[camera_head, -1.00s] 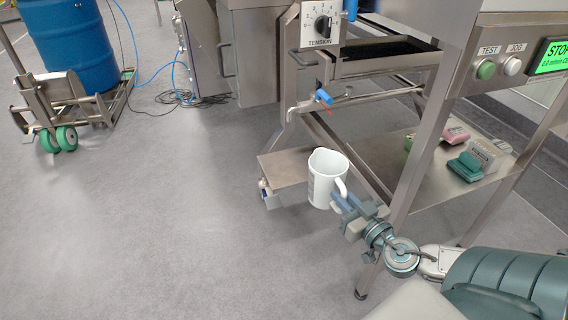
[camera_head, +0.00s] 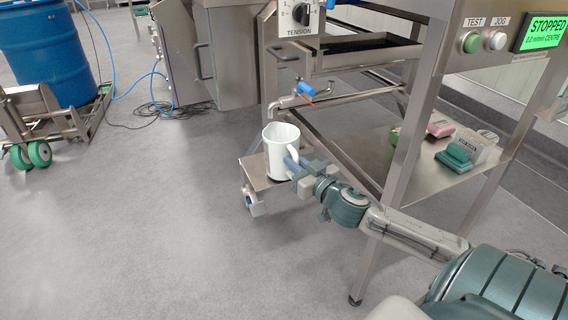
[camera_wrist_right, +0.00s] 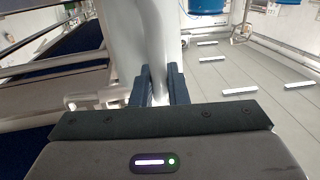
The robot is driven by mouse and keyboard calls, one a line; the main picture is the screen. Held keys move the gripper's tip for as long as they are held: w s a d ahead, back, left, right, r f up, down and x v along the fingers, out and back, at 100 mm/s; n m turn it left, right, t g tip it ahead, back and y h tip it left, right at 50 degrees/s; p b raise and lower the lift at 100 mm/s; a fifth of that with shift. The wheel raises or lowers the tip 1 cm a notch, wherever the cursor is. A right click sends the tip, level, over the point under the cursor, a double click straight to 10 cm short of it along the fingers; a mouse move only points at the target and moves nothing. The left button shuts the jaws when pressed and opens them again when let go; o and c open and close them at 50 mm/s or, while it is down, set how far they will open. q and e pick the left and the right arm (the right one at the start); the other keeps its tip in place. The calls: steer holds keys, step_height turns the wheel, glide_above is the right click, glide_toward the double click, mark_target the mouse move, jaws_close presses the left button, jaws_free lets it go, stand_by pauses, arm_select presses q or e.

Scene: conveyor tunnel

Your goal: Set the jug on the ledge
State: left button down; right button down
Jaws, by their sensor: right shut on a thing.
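The white jug (camera_head: 279,150) is upright at the small metal ledge (camera_head: 256,174) under the tap. It also fills the upper middle of the right wrist view (camera_wrist_right: 140,35). My right gripper (camera_head: 293,162) comes in from the right and is shut on the jug's handle. In the right wrist view my right gripper (camera_wrist_right: 161,88) has its dark fingers on both sides of the handle. The jug's base overlaps the ledge in the head view, and I cannot tell if it touches. My left gripper is not in view.
A tap with a blue lever (camera_head: 306,89) is above and behind the jug. A steel frame leg (camera_head: 385,205) stands close to my right arm. A lower shelf (camera_head: 425,180) holds a green block (camera_head: 454,156) and other small items.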

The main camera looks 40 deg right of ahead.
mark_target(285, 154)
steer(key=shift+w, duration=1.25)
steer(key=shift+w+b, duration=0.5)
steer(key=shift+w, duration=0.7)
steer(key=shift+w+f+b, duration=0.15)
steer(key=shift+f+b, duration=0.25)
steer(key=shift+f, duration=0.35)
steer(key=c, duration=1.4)
jaws_free()
